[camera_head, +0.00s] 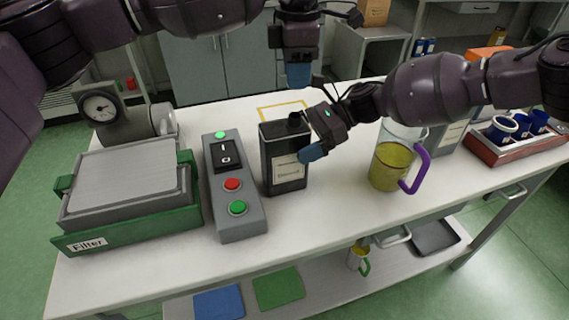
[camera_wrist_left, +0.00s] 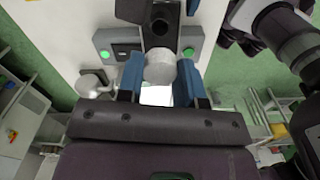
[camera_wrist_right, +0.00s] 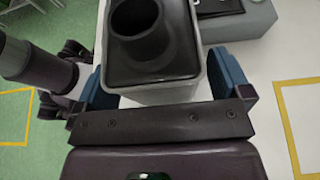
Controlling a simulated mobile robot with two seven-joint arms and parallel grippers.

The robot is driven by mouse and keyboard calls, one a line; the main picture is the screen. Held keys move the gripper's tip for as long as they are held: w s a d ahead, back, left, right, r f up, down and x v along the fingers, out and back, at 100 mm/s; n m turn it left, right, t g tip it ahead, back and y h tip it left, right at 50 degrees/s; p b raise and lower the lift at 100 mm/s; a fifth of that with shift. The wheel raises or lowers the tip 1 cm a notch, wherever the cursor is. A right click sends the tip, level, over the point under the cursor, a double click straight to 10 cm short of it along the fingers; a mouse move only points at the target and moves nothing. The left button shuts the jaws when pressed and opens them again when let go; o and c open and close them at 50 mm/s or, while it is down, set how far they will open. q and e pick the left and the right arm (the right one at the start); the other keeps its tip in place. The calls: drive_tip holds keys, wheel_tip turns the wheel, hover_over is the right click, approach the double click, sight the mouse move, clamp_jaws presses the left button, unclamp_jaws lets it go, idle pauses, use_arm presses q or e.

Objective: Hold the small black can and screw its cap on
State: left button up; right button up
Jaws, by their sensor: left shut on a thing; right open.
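The small black can (camera_head: 285,160) stands upright on the table with a pale label on its front. Its open black spout (camera_head: 297,119) points up and also shows in the right wrist view (camera_wrist_right: 142,25). My right gripper (camera_head: 308,148) is open, with its blue fingers on either side of the can; a closed grip is not visible. My left gripper (camera_head: 298,75) is above and apart from the can. It is shut on a round silver-grey cap (camera_wrist_left: 160,69), seen between its fingers in the left wrist view. The cap is hidden in the head view.
A grey control box (camera_head: 238,190) stands just left of the can, beside a green-based filter box (camera_head: 125,230). A jug (camera_head: 390,167) of yellow-green liquid with a purple handle stands to the right. A red tray (camera_head: 510,151) holds blue cups. A yellow outline (camera_head: 280,106) lies behind the can.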

sight(296, 115)
drive_tip(key=c, duration=1.3)
use_arm(q)
drive_tip(key=shift+f, duration=2.5)
use_arm(e)
drive_tip(key=shift+c, duration=0.3)
use_arm(q)
drive_tip(key=shift+f, duration=0.1)
drive_tip(key=shift+f, duration=0.8)
drive_tip(key=shift+f, duration=0.5)
drive_tip(key=o, duration=0.5)
drive_tip(key=shift+c, duration=0.2)
use_arm(e)
clamp_jaws()
use_arm(q)
drive_tip(key=o, duration=0.4)
